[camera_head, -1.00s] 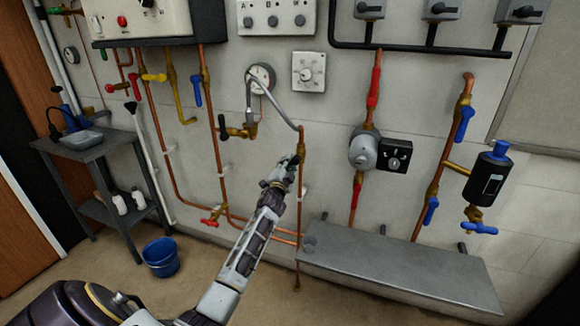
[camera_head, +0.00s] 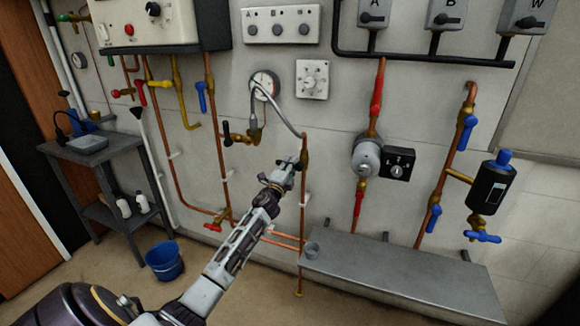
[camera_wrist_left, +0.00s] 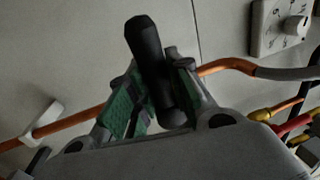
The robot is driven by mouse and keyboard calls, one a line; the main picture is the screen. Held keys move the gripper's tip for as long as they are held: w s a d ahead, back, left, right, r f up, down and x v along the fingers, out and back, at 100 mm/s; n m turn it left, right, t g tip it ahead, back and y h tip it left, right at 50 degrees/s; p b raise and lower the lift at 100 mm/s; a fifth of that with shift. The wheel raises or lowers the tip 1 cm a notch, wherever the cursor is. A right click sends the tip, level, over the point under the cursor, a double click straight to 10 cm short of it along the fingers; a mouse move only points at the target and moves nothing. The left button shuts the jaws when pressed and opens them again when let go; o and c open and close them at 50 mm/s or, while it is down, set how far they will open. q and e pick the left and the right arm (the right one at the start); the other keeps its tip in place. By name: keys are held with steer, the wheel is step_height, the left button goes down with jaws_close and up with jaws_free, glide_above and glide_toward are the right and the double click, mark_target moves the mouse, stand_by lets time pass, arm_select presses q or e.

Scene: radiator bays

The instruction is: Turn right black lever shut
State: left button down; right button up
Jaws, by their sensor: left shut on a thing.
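The right black lever (camera_wrist_left: 148,62) stands between the green-padded fingers of my left gripper (camera_wrist_left: 152,100) in the left wrist view. The fingers are closed on it, and its rounded end sticks out past them, tilted slightly left. In the head view my left gripper (camera_head: 288,166) is at the copper pipe just below the end of the grey hose, and the lever is mostly hidden there. My right gripper is in neither view.
A grey metal bench (camera_head: 400,278) stands below and to the right. The grey hose (camera_head: 284,112) arches just above my gripper. A white dial box (camera_head: 312,79) is on the wall above. A blue bucket (camera_head: 164,260) stands on the floor at left.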

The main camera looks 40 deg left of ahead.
arm_select(q)
steer(key=shift+d+r, duration=0.1)
steer(key=c, duration=1.3)
jaws_free()
steer(key=shift+d, duration=0.1)
steer(key=v, duration=1.2)
steer(key=shift+w, duration=0.1)
